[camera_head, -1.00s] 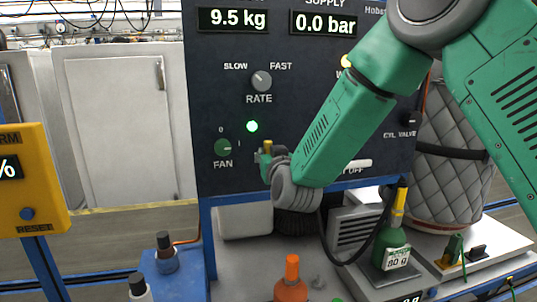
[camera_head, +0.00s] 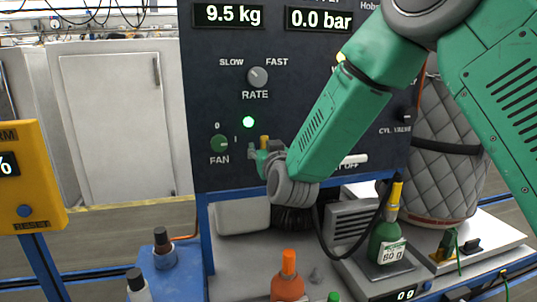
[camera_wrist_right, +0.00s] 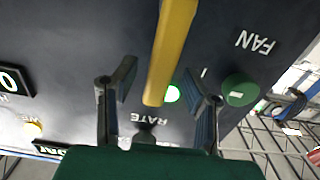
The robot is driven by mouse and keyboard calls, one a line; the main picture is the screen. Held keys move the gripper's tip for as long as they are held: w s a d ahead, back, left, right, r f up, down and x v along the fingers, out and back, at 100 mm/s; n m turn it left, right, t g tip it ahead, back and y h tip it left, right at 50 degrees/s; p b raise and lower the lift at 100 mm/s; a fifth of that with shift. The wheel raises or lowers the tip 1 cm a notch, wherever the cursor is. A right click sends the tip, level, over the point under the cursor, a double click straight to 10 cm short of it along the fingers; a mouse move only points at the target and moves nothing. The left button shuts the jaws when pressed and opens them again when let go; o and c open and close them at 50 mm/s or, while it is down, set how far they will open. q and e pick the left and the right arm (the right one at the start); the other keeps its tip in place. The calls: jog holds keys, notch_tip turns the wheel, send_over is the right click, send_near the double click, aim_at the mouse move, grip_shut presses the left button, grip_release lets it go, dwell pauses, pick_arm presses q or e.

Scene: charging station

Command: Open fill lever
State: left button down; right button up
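A yellow lever shows large in the right wrist view (camera_wrist_right: 170,55), running down from the top edge between my fingers. In the head view only a small yellow piece of it (camera_head: 264,141) shows at my gripper, right of the fan knob. My right gripper (camera_wrist_right: 159,72) is open, with one finger on each side of the lever and visible gaps to both. In the head view the right gripper (camera_head: 260,152) is close to the dark panel (camera_head: 300,110), and my wrist hides part of it. The lever's label is not visible. My left gripper is not in view.
The panel carries a rate knob (camera_head: 258,76), a green fan knob (camera_head: 219,143) and a lit green lamp (camera_head: 249,122). A white handle (camera_head: 353,161) is right of my forearm. Below stand an orange bottle (camera_head: 288,280) and a green bottle (camera_head: 386,243) on a scale.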

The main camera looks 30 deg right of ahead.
jog(key=v, duration=1.1)
jog(key=shift+s+r, duration=0.15)
jog(key=shift+s, duration=0.15)
jog(key=shift+d, duration=0.1)
